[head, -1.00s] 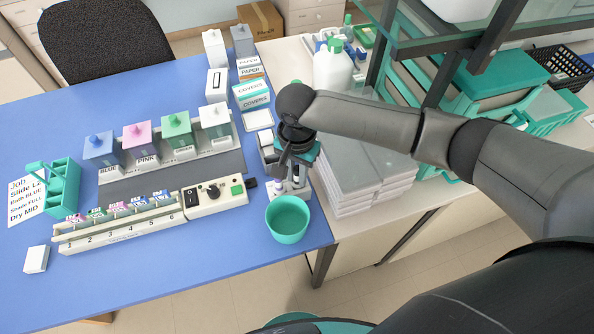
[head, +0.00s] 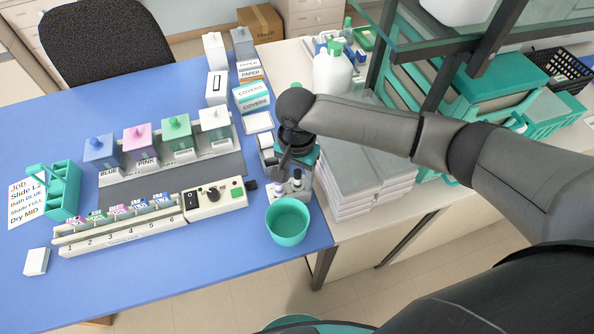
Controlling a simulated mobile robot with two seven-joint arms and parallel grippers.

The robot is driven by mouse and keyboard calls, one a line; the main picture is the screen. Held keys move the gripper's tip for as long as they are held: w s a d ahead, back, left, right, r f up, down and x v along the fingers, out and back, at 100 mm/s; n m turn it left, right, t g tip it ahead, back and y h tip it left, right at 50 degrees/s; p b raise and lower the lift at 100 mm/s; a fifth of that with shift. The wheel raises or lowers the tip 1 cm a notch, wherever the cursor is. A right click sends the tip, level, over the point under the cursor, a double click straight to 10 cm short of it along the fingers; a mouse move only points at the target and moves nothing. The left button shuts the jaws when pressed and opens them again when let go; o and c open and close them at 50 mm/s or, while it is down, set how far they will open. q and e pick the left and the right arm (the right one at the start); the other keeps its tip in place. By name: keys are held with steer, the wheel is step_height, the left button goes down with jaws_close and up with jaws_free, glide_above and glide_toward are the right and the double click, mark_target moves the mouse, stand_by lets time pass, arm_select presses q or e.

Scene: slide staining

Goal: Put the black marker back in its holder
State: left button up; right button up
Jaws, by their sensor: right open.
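My right gripper (head: 290,164) points down above the right end of the blue table, just behind the teal bowl; it is open. Its fingers are small and partly hidden by my own wrist. Directly below and in front of it is a small white holder (head: 289,193) with short upright pieces with dark tops, apparently markers (head: 297,178). I cannot tell which is the black marker, or whether the gripper touches any of them. My left gripper is not in view.
The teal bowl (head: 288,221) stands close in front of the holder. A slide rack (head: 118,233) and a control box (head: 215,199) lie to the left. Stacked grey trays (head: 365,185) stand to the right.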

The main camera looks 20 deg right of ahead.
step_height(320, 180, up, 15)
steer(key=p, duration=0.2)
steer(key=shift+r, duration=0.15)
stand_by(0.6)
